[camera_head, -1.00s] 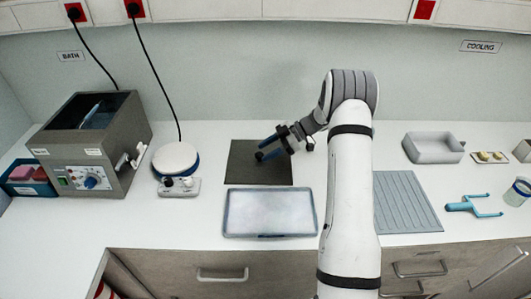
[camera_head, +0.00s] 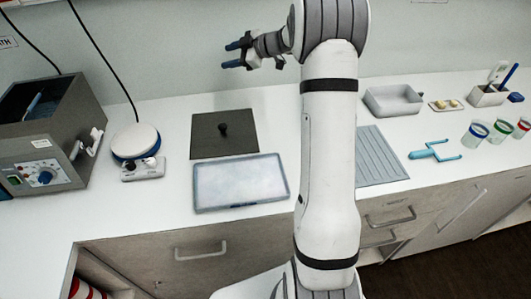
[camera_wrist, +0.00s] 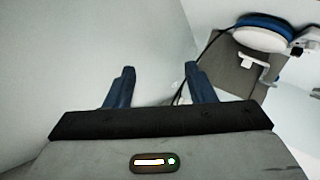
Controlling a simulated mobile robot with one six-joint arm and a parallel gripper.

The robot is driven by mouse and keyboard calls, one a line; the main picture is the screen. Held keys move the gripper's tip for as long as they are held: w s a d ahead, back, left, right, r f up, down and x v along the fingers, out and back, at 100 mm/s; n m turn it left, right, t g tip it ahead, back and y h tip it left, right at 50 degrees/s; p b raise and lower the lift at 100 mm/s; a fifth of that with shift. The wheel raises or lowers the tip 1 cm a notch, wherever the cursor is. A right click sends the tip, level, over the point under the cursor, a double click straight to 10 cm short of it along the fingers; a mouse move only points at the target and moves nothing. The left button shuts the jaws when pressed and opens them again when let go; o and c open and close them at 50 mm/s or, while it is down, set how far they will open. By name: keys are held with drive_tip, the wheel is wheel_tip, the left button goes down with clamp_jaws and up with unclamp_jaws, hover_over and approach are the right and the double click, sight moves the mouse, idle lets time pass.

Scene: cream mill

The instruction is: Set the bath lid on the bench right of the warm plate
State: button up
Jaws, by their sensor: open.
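The bath lid (camera_head: 210,145) is a dark grey square plate with a black knob (camera_head: 223,129) in its middle. It lies flat on the bench, right of the warm plate (camera_head: 136,141), with white bench between them. The warm plate has a round white top with a blue rim and a small control box in front; it also shows in the wrist view (camera_wrist: 262,37). My gripper (camera_head: 228,54) is open and empty, raised above and behind the lid, pointing left. Its blue fingers (camera_wrist: 157,87) hold nothing in the wrist view.
The open-topped bath (camera_head: 50,135) stands at the left. A pale tray (camera_head: 240,205) lies just in front of the lid. Right of my arm are a ribbed mat (camera_head: 380,158), a grey bin (camera_head: 393,100), a blue two-pronged tool (camera_head: 433,152) and several jars.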

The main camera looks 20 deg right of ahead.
wheel_tip(320, 180, up, 8)
drive_tip(key=m+t+h, duration=0.4)
drive_tip(key=h, duration=0.1)
drive_tip(key=s+d+r+m+h, duration=0.3)
drive_tip(key=s+m+h, duration=0.35)
drive_tip(key=s, duration=0.35)
drive_tip(key=s+a+f+m+g, duration=0.1)
drive_tip(key=s+a+f+g, duration=0.1)
drive_tip(key=s, duration=0.9)
drive_tip(key=s+a+f+m+g+y, duration=0.1)
drive_tip(key=s+a+f+m+g, duration=0.1)
drive_tip(key=s, duration=0.9)
drive_tip(key=s+a+f+m+g, duration=0.2)
drive_tip(key=s+a+f+g, duration=0.2)
drive_tip(key=s+f, duration=0.3)
drive_tip(key=s+g, duration=0.1)
drive_tip(key=s, duration=0.2)
drive_tip(key=shift+s+f+g, duration=0.3)
drive_tip(key=shift+s+f, duration=0.05)
drive_tip(key=shift+s, duration=0.05)
drive_tip(key=shift+c, duration=0.2)
